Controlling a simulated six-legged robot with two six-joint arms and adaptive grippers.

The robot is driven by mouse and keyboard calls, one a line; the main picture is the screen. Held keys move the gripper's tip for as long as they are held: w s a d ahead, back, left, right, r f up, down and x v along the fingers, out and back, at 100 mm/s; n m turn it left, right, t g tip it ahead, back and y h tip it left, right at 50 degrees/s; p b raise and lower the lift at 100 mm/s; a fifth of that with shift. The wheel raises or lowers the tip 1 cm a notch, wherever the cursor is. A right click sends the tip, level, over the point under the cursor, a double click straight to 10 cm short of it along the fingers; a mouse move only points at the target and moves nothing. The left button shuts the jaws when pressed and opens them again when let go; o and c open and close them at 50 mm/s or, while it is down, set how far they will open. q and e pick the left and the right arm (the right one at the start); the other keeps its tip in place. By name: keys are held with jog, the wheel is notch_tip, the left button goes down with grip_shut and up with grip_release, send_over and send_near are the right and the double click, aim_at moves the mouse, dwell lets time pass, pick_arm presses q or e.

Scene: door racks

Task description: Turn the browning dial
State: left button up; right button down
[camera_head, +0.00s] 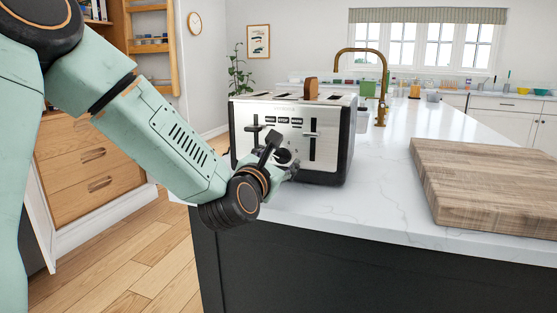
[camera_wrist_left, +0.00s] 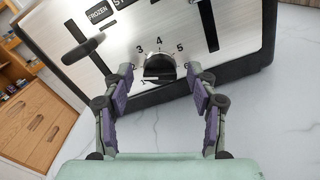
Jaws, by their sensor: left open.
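A silver and black toaster (camera_head: 336,140) stands on the white marble counter, with a slice of bread (camera_head: 311,88) showing in a top slot. Its browning dial (camera_wrist_left: 159,68) is a dark round knob with numbers around it, low on the front panel between two lever slots. My left gripper (camera_head: 290,168) is in front of the toaster, at the dial's height. In the left wrist view the left gripper (camera_wrist_left: 164,86) is open, with one finger on each side of the dial. I cannot tell whether the fingers touch it. My right gripper is not in view.
A thick wooden cutting board (camera_head: 490,185) lies on the counter to the right. A brass tap (camera_head: 382,75) rises behind the toaster. The counter's front edge runs just below my left gripper. Bare counter lies between toaster and board.

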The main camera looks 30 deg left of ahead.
pick_arm(q)
jog(key=v, duration=0.7)
jog(key=shift+s, duration=0.15)
jog(key=shift+d, duration=0.1)
dwell(0.4)
